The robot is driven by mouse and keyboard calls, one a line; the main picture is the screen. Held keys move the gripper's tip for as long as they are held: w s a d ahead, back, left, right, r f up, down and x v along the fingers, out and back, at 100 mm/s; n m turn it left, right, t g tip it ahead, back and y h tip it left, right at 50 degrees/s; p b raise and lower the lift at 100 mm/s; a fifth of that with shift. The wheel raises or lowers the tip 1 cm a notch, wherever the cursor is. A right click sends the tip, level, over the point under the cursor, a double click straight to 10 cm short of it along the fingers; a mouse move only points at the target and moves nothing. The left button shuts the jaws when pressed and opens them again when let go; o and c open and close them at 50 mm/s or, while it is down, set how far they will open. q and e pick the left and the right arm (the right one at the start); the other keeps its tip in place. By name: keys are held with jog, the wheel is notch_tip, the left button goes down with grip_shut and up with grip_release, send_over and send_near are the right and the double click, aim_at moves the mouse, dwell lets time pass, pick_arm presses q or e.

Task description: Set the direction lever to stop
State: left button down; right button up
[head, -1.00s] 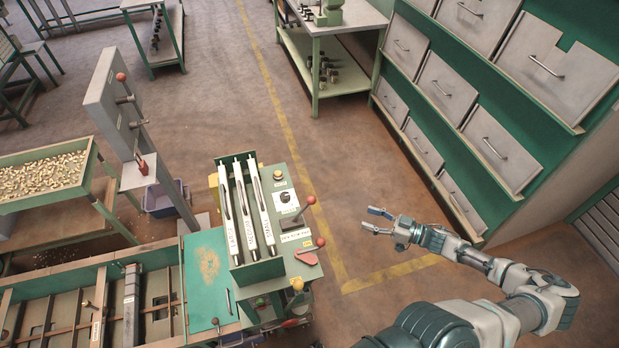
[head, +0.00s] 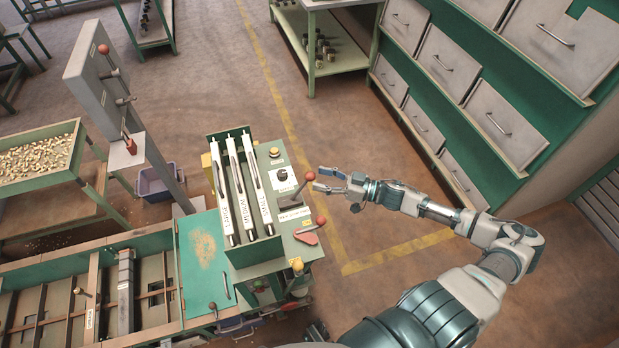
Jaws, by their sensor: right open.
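The green control box (head: 268,262) stands left of centre in the head view. On its right side a lever with a red ball knob (head: 310,176) rises from a dark slotted plate (head: 291,201) with a label below it. A second red-knobbed lever (head: 320,221) sits lower, over a red plate. I cannot read the labels to tell which is the direction lever or its setting. My right gripper (head: 325,180) is open, its fingers pointing left, right beside the upper red knob. Whether it touches the knob I cannot tell. My left gripper is out of view.
Three white labelled tubes (head: 248,190) stand left of the levers. A black dial (head: 282,175) and a yellow button (head: 274,152) lie above the lever plate. A grey post (head: 110,90) stands at left. Grey drawer fronts (head: 450,60) line the right. Floor below the gripper is clear.

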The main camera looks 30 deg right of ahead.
aim_at(310, 175)
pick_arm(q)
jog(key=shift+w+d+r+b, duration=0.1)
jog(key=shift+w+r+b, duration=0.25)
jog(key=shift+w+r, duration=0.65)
pick_arm(e)
jog(key=shift+x, duration=2.05)
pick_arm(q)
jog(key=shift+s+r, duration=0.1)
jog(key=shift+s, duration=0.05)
pick_arm(e)
grip_shut()
